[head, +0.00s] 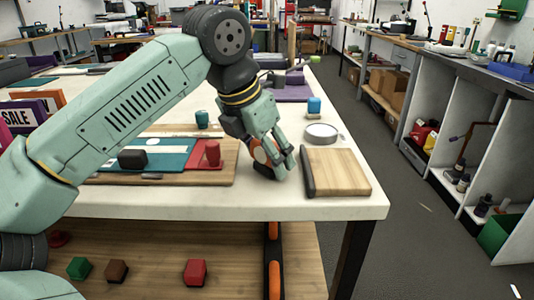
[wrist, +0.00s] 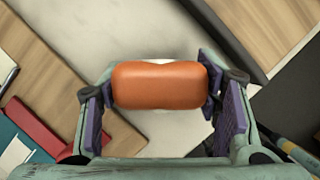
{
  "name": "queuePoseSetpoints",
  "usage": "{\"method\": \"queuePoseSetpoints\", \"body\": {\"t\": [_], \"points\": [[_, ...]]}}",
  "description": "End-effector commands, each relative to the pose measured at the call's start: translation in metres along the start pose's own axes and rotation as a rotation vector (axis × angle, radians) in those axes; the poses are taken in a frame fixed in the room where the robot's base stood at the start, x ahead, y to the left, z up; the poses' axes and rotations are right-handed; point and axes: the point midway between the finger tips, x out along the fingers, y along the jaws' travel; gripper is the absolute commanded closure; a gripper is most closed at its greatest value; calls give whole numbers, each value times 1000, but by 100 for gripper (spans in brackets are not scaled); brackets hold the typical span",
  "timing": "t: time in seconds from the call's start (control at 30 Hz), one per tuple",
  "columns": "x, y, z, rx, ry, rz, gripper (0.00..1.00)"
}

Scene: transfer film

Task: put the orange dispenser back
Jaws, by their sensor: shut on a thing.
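The orange dispenser (wrist: 160,85) lies crosswise between the purple-padded fingers of my gripper (wrist: 158,92) in the wrist view. Both fingers close on its ends. In the head view my gripper (head: 276,160) points down at the table, between the wooden work board and a light wooden block. There the dispenser (head: 263,152) shows only partly, with a pale round side, behind the fingers. I cannot tell whether its underside touches the table.
The white table (head: 240,205) holds a board with a teal mat (head: 170,156), a red stamp-like thing (head: 212,153) and a black block (head: 131,158). To the right are the dark-edged wooden block (head: 340,171), a round tin (head: 321,132) and a blue-capped bottle (head: 313,106). Coloured blocks lie on the lower shelf.

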Motion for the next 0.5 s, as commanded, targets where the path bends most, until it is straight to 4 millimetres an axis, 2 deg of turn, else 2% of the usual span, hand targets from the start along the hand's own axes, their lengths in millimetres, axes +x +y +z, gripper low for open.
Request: {"method": "queuePoseSetpoints", "body": {"t": [0.07, 0.1, 0.37, 0.5], "points": [[4, 0, -2, 0, 0, 0, 68], [3, 0, -1, 0, 0, 0, 41], [2, 0, -1, 0, 0, 0, 24], [2, 0, -1, 0, 0, 0, 22]]}}
